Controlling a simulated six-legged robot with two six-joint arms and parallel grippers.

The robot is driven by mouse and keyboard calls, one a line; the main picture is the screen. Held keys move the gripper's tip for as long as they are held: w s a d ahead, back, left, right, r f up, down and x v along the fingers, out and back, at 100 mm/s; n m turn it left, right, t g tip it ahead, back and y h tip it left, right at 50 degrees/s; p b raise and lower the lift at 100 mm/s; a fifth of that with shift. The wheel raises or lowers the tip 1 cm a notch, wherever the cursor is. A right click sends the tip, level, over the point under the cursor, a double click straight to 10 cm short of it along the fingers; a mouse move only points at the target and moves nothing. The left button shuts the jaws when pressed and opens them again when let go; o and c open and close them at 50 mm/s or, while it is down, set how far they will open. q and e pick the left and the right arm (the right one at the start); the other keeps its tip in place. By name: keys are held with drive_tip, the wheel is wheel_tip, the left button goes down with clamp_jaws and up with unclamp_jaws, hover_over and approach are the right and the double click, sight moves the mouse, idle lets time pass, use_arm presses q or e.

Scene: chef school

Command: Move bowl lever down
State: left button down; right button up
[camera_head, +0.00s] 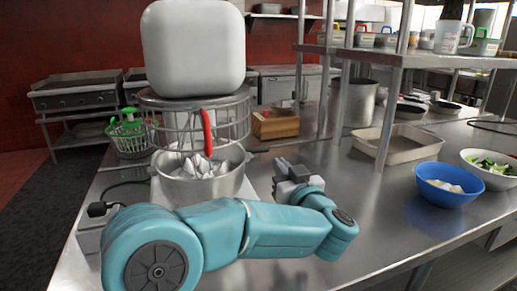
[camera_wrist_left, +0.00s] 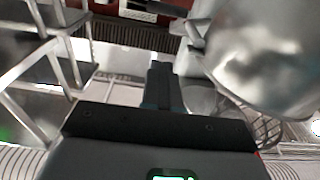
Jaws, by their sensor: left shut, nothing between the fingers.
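The mixer has a large white head (camera_head: 194,48) above a wire guard (camera_head: 228,122) with a red handle (camera_head: 207,132). Its steel bowl (camera_head: 226,180) sits below the guard and holds a light-coloured tool or food. A dark stub (camera_head: 258,150) juts out to the right of the bowl's rim; I cannot tell if it is the bowl lever. My left gripper (camera_head: 282,165) is to the right of the bowl, apart from it, shut and empty. In the left wrist view its fingers (camera_wrist_left: 165,85) are together, with the shiny bowl (camera_wrist_left: 265,55) to their right. My right gripper is not in view.
A shelf post (camera_head: 387,115), a beige tray (camera_head: 398,145), a blue bowl (camera_head: 447,196) and a white bowl (camera_head: 497,182) stand to the right. The steel counter (camera_head: 385,225) is clear around my forearm's right.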

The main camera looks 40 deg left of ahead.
use_arm(q)
drive_tip(key=f+x, duration=0.3)
drive_tip(key=x, duration=0.9)
drive_tip(key=shift+w+a, duration=0.35)
drive_tip(key=shift+w+a+f, duration=0.15)
drive_tip(key=shift+a+f, duration=0.1)
drive_tip(key=shift+f, duration=0.35)
drive_tip(key=shift+w+a+f, duration=0.1)
drive_tip(key=shift+a+f, duration=0.1)
drive_tip(key=shift+f, duration=0.45)
drive_tip(key=shift+p, duration=0.3)
